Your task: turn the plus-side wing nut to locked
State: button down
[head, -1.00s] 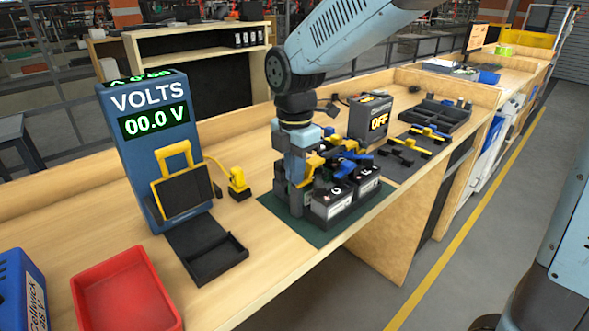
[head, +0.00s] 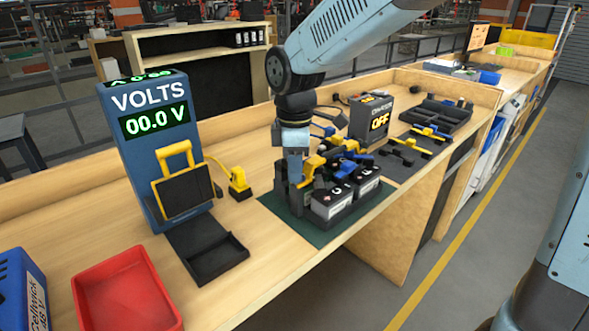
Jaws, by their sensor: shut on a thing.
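My gripper (head: 294,180) points straight down at the left end of the battery group on the green mat (head: 268,203). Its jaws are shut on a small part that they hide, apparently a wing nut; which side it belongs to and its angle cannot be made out. Black batteries with grey-white fronts (head: 330,206) stand together on the mat, with yellow and blue clamp pieces (head: 345,150) on top, just right of my gripper.
A blue voltmeter (head: 150,125) reading 00.0 V stands left, with a black tray (head: 215,260) before it. A red bin (head: 125,290) is at front left. A grey box (head: 371,117) showing OFF stands behind the batteries. Bare bench lies between tray and mat.

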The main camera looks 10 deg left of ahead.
jog(key=m, duration=0.5)
jog(key=shift+w+m, duration=0.15)
jog(key=shift+m, duration=2.35)
jog(key=shift+w, duration=0.1)
jog(key=c, duration=1.3)
grip_release()
jog(key=shift+o, duration=0.2)
notch_tip(320, 180, up, 14)
jog(key=shift+f, duration=0.15)
